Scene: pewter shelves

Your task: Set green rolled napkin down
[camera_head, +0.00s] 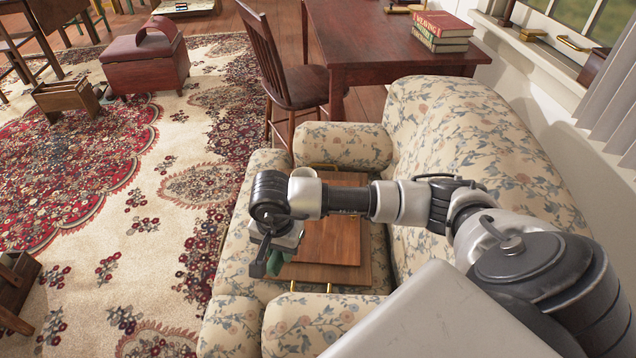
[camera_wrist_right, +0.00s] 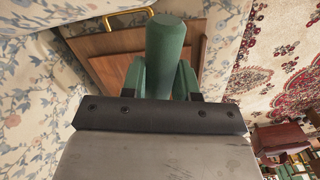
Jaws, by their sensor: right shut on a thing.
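The green rolled napkin (camera_wrist_right: 165,45) stands out between the fingers of my right gripper (camera_wrist_right: 160,82) in the wrist view. The gripper is shut on it. In the head view my right gripper (camera_head: 264,262) is over the front left edge of a wooden tray (camera_head: 335,272), with a little of the green napkin (camera_head: 279,261) showing beside it. The tray lies on the sofa seat and has brass handles. The tray also shows behind the napkin in the wrist view (camera_wrist_right: 108,44). I cannot tell whether the napkin touches the tray. My left gripper is not in view.
The floral sofa (camera_head: 485,150) surrounds the tray with its back and arms. A wooden table (camera_head: 370,45) with stacked books (camera_head: 440,45) and a chair (camera_head: 290,85) stand beyond it. Patterned carpet (camera_head: 160,230) lies open to the left. My forearm covers part of the tray.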

